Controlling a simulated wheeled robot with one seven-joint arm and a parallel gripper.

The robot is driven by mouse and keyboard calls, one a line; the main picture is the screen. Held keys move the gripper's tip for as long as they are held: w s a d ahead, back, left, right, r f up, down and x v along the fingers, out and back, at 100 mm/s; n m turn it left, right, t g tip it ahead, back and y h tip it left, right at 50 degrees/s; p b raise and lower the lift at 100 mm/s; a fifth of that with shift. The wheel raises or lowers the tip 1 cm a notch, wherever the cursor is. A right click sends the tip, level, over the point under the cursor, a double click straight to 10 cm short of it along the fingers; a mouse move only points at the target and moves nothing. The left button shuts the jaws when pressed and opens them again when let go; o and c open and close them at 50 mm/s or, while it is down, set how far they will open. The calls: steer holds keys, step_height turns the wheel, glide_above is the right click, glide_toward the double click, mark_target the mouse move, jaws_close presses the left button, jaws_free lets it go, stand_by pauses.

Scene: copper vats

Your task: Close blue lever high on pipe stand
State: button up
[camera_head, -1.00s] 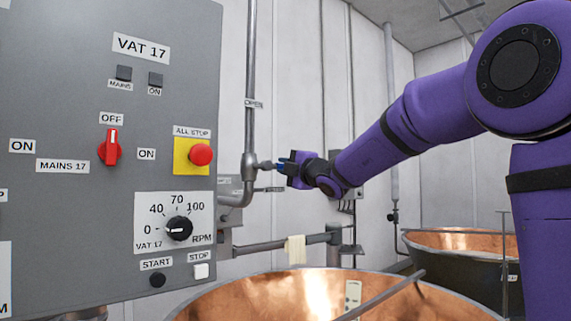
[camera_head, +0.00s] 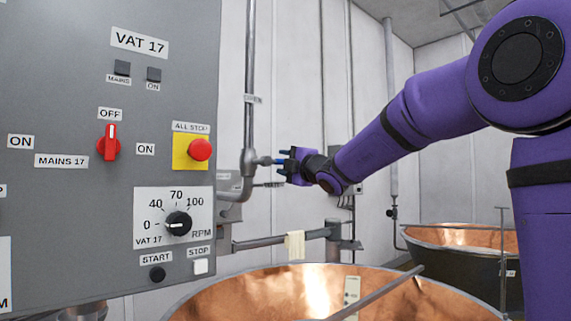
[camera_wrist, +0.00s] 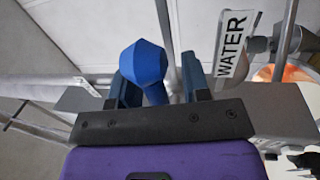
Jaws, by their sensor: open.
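The blue lever (camera_wrist: 144,66) shows in the wrist view as a faceted blue knob. It lies between the two dark blue fingers of my gripper (camera_wrist: 158,78), nearer the left finger. My gripper is open around it; I cannot tell whether the left finger touches it. In the head view my gripper (camera_head: 283,162) is beside the valve (camera_head: 250,161) on the upright pipe (camera_head: 250,70), with its fingers pointing left. The lever's blue end is hard to tell from the fingers there.
A grey VAT 17 control panel (camera_head: 60,100) with a red stop button (camera_head: 200,149) stands left of the pipe. A copper vat (camera_head: 270,295) lies lower. A WATER label (camera_wrist: 232,45) is right of the fingers.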

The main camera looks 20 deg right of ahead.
steer(key=v, duration=1)
steer(key=shift+s, duration=0.3)
steer(key=shift+d+f, duration=0.1)
